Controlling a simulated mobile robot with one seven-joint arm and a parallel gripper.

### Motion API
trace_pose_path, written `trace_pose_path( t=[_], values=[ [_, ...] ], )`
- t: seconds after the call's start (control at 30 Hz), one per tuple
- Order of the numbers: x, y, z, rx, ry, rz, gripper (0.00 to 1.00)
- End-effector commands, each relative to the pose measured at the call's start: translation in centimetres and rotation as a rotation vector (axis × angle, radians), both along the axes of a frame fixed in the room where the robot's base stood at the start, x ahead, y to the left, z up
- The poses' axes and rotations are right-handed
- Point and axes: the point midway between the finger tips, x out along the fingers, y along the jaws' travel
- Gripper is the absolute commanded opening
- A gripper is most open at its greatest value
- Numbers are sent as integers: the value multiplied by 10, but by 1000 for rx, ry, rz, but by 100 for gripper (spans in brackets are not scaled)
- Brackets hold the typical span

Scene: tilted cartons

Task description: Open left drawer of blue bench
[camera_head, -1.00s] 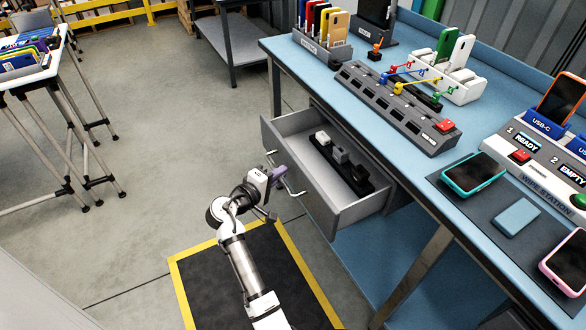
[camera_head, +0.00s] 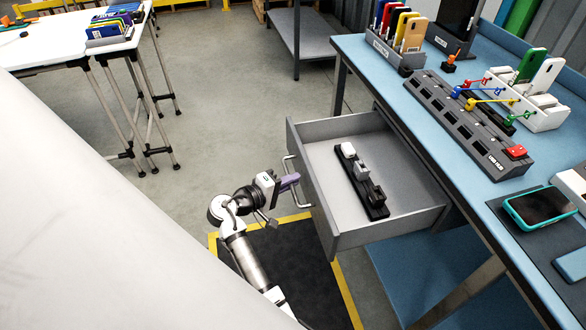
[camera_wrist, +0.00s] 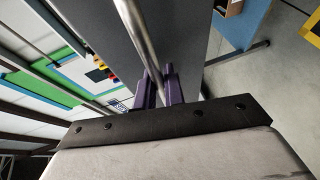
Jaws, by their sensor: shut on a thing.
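The blue bench (camera_head: 372,58) stands at the right in the head view. Its drawer (camera_head: 330,212) is pulled well out on the near side, and the grey inside shows. A black strip with several small white, grey and black blocks (camera_head: 362,180) lies in the drawer. My gripper (camera_head: 291,182) is at the drawer front, shut on the metal bar handle (camera_head: 301,204). In the wrist view the purple fingers (camera_wrist: 158,90) sit on both sides of the handle bar (camera_wrist: 135,40). The exact contact is small in the head view.
A grey device rack (camera_head: 455,115), phone holders (camera_head: 540,95) and a teal phone (camera_head: 540,205) are on the bench top. A white table (camera_head: 60,50) stands at the far left. A black mat with a yellow border (camera_head: 300,265) lies under my arm. Open floor (camera_head: 230,100) lies between the tables.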

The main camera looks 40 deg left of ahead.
Motion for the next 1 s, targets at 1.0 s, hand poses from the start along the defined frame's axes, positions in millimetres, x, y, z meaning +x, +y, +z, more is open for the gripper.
trace_pose_path(
  t=[1.0],
  values=[
    [-69,20,12,2,-1,5,32]
  ],
)
